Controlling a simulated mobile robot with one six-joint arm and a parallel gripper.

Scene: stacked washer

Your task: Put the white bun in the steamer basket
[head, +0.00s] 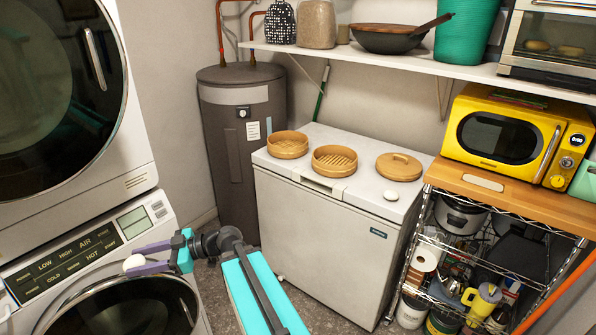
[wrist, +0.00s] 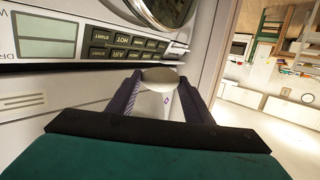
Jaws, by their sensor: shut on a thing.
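My gripper (head: 140,259) is shut on a white bun (head: 132,263) in front of the washer's control panel, at the left of the head view. In the wrist view the bun (wrist: 160,77) sits between the two purple fingertips. Two open round steamer baskets, a left one (head: 288,144) and a middle one with a slatted floor (head: 334,160), stand on the white chest freezer (head: 320,228). A round wooden lid (head: 399,166) lies to their right. A second white bun (head: 391,195) lies near the freezer's front right edge. My gripper is left of the freezer and apart from it.
The stacked washer and dryer (head: 146,184) stand close behind my gripper. A dark water heater (head: 238,160) is behind the freezer's left end. A wall shelf (head: 400,59) hangs above the freezer. A yellow microwave (head: 508,136) on a wire rack stands at right.

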